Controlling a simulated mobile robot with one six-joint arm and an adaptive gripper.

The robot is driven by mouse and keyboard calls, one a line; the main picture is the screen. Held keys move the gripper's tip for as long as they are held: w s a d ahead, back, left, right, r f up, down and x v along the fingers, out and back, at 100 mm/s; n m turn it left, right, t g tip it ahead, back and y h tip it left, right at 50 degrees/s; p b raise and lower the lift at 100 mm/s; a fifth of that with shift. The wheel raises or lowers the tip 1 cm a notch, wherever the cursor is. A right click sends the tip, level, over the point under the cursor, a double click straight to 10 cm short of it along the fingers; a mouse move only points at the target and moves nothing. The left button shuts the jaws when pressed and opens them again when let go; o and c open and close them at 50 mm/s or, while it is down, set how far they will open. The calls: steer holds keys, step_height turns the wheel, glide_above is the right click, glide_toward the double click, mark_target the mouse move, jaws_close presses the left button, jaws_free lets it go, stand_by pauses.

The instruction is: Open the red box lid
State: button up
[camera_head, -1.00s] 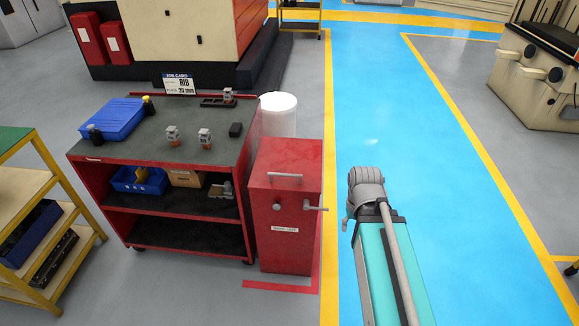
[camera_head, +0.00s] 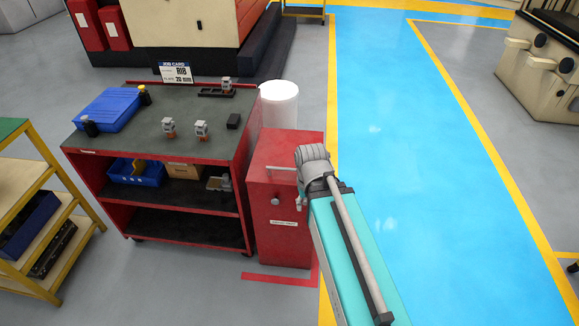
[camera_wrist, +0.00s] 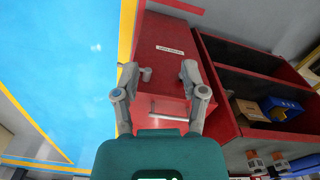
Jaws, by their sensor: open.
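The red box (camera_head: 282,235) stands on the floor at the right end of the red cart, with its lid (camera_head: 285,148) shut. The lid's bar handle (camera_head: 281,168) shows partly in the head view, with my arm covering its right end. In the wrist view the box (camera_wrist: 165,65) is in the middle, with the handle (camera_wrist: 167,115) low between my fingers and a grey lever (camera_wrist: 146,74) beside the left finger. My gripper (camera_wrist: 160,75) is open and empty, above the box. I cannot tell any contact.
The red cart (camera_head: 160,209) bears a blue tray (camera_head: 107,109), several small parts and a sign. A white cylinder (camera_head: 279,103) stands behind the box. A yellow-framed shelf (camera_head: 28,215) is at the left. The blue floor lane (camera_head: 400,130) at the right is clear.

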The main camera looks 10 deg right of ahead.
steer(key=n+t+y+b, duration=0.1)
steer(key=n+t+y, duration=0.25)
steer(key=n, duration=1.15)
glide_toward(288, 169)
steer(key=v, duration=0.5)
steer(key=shift+d, duration=0.15)
steer(key=shift+w, duration=0.1)
steer(key=b+x, duration=1.2)
steer(key=x, duration=0.1)
steer(key=shift+a+f+b, duration=0.25)
steer(key=shift+f+b, duration=0.05)
steer(key=shift+b, duration=0.05)
jaws_close()
